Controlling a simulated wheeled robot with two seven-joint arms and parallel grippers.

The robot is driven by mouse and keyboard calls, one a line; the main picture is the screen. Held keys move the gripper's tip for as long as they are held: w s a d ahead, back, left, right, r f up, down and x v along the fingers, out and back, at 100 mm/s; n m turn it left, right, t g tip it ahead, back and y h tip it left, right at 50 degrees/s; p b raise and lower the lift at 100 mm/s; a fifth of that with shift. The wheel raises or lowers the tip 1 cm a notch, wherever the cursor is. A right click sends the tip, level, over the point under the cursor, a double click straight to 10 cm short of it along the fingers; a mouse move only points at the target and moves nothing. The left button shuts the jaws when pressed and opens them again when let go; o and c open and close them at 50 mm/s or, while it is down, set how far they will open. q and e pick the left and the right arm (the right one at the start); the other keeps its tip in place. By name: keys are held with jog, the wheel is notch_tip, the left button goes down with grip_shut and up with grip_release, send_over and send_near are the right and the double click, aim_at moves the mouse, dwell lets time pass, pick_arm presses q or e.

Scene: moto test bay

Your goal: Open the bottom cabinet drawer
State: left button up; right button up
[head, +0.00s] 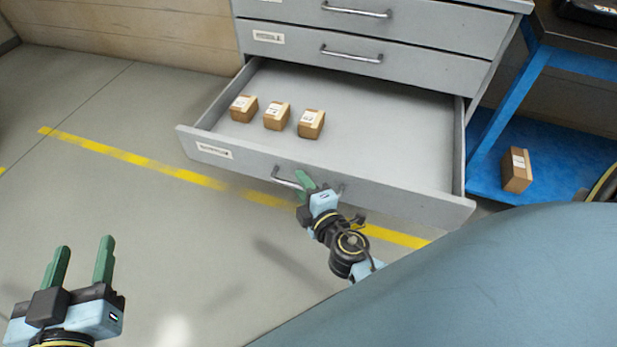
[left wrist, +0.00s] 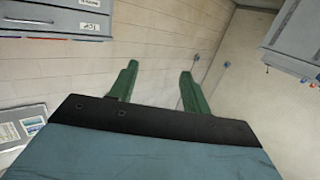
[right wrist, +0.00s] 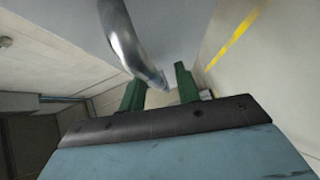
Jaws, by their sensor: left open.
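The bottom drawer (head: 330,185) of the grey cabinet is pulled well out, its inside showing in the head view. Its metal handle (head: 287,180) is on the front panel and is partly covered by my right gripper (head: 305,183). In the right wrist view the handle (right wrist: 123,38) runs down toward the space between the fingers of my right gripper (right wrist: 160,82). Those fingers stand apart, with gaps beside the bar; I cannot tell whether either touches it. My left gripper (head: 82,262) is open and empty above the floor at lower left, away from the drawer.
Several small cardboard boxes are in view: one (head: 243,108) sits with others at the drawer's left, and another (head: 516,170) lies on the blue shelf (head: 570,165) at right. The upper drawers (head: 410,62) are shut. The floor (head: 170,240) before the drawer is clear.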

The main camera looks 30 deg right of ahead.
jog(key=shift+s, duration=0.35)
pick_arm(q)
jog(key=s+r+t+h+b, duration=0.3)
jog(key=r+t+b, duration=0.2)
jog(key=r+t, duration=0.5)
jog(key=shift+s+d+r, duration=0.3)
jog(key=shift+s+r, duration=0.1)
jog(key=shift+r, duration=0.2)
pick_arm(e)
jog(key=s+a+r, duration=0.1)
jog(key=s+r, duration=0.1)
jog(key=s, duration=1)
jog(key=shift+s, duration=0.2)
